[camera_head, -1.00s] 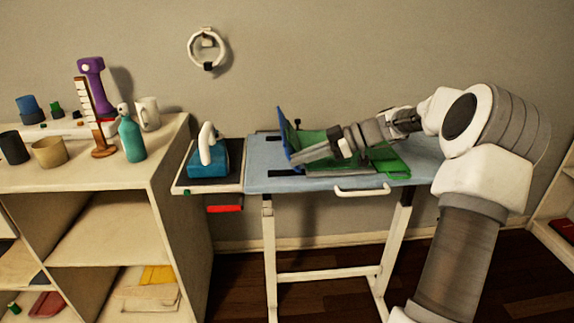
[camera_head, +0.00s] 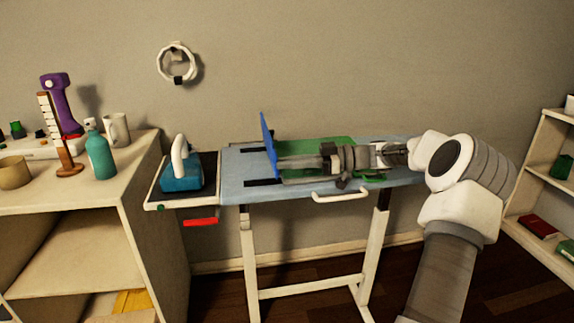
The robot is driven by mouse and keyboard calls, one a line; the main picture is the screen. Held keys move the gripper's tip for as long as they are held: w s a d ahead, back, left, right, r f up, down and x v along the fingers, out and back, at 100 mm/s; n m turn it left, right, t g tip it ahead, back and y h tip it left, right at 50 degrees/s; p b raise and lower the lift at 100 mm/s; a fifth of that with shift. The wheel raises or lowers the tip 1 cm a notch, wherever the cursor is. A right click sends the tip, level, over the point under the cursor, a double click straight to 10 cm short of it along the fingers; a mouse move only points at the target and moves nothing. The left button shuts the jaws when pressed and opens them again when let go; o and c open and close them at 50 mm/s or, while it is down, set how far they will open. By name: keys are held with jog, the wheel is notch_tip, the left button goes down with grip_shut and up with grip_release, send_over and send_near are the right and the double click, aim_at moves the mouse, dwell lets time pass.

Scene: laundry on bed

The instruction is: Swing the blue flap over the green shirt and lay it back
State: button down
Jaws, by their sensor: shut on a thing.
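The blue flap (camera_head: 268,146) stands nearly upright near the left end of the ironing board, seen almost edge-on. The green shirt (camera_head: 316,146) lies on the board to its right, partly hidden by my arm. My gripper (camera_head: 281,164) reaches in from the right, low over the shirt. Its fingers point left and are shut on the blue flap at the flap's lower part. The exact contact is too small to see clearly.
The light-blue board (camera_head: 235,163) has a white handle (camera_head: 340,195) in front. A blue iron (camera_head: 182,172) stands on the tray to the left. A cream shelf (camera_head: 125,180) with a teal bottle (camera_head: 100,155) is further left. Another shelf (camera_head: 545,150) is at the right.

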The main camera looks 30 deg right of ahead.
jog(key=c, duration=1.2)
grip_release()
jog(key=p+v, duration=0.4)
jog(key=v, duration=1.3)
jog(key=shift+d, duration=0.2)
jog(key=shift+a+r, duration=0.1)
